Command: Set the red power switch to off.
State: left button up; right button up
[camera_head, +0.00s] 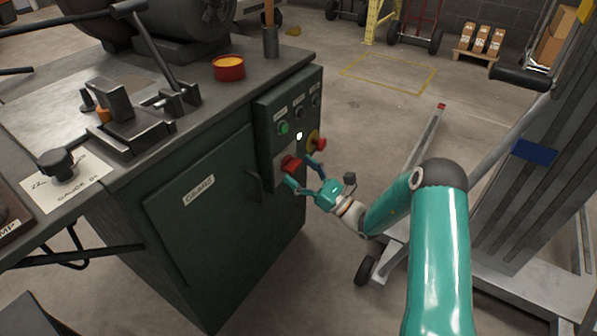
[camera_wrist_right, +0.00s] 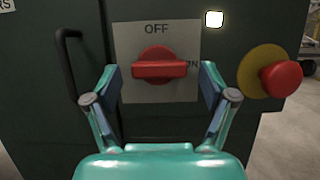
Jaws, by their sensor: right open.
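The red power switch (camera_head: 291,163) is a rotary knob on a pale plate on the green machine's control panel. In the right wrist view the red switch (camera_wrist_right: 159,66) has its bar lying level, pointing toward a partly covered label ending in "N" at the right. "OFF" is printed above it on the plate (camera_wrist_right: 182,33). My right gripper (camera_head: 302,172) is open, its fingers on either side of the switch. In the wrist view the open gripper (camera_wrist_right: 160,88) has a finger left and right of the knob, with gaps visible. My left gripper is not in view.
A red emergency button on a yellow disc (camera_wrist_right: 281,78) sits just right of the switch. A lit white lamp (camera_wrist_right: 214,19) is above. A door handle (camera_wrist_right: 66,62) is at the left. The green cabinet (camera_head: 220,215) stands below the worktop.

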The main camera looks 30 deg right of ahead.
jog(key=shift+w+a+r, duration=0.15)
jog(key=shift+w, duration=0.2)
jog(key=shift+c, duration=0.3)
jog(key=c, duration=1.1)
